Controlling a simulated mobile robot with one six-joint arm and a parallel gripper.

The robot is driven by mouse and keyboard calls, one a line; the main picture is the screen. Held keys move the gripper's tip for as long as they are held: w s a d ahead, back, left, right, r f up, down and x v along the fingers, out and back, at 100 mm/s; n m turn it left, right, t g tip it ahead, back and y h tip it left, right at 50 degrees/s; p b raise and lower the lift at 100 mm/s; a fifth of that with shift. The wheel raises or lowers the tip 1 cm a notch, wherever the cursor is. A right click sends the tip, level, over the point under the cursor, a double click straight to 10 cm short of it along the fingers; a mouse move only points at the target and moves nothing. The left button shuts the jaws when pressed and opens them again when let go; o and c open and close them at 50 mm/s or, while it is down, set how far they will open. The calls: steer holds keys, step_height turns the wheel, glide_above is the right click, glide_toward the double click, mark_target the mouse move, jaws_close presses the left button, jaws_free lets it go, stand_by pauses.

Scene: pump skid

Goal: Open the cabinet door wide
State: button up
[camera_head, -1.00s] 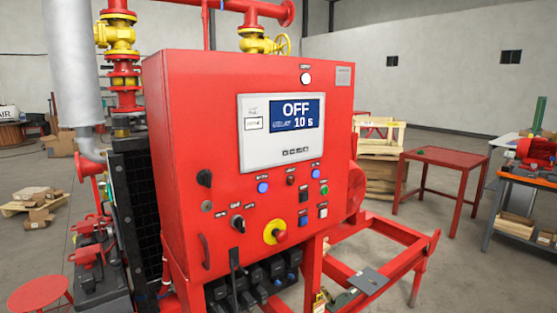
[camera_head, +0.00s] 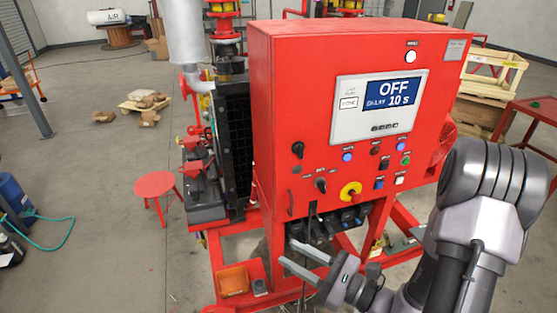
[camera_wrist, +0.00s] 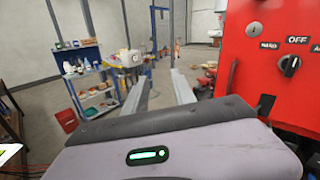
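The red cabinet (camera_head: 290,120) stands in the middle of the head view with its door shut. A slim handle (camera_head: 291,203) shows low on the left edge of the door. My gripper (camera_head: 291,256) is below and in front of the cabinet's lower left, fingers apart, pointing left and empty. In the wrist view my gripper (camera_wrist: 160,82) is open, with the cabinet (camera_wrist: 255,60) at the right, beside the fingers and apart from them.
An orange tray (camera_head: 233,281) sits on the red skid frame at the lower left. A round red stool (camera_head: 154,184) stands left of the skid. A red table (camera_head: 530,108) and a wooden crate (camera_head: 494,70) are at the right. The floor left of the skid is mostly clear.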

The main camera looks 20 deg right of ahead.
steer(key=d+f+m+t+h+p, duration=0.2)
steer(key=d+f+m+t+h, duration=0.2)
steer(key=d+m+h, duration=0.5)
steer(key=n+y+b, duration=0.1)
steer(key=b, duration=0.2)
glide_above(295, 210)
steer(key=s+a, duration=0.2)
steer(key=s, duration=0.3)
steer(key=shift+w+d, duration=0.1)
steer(key=shift+c, duration=0.2)
jaws_close()
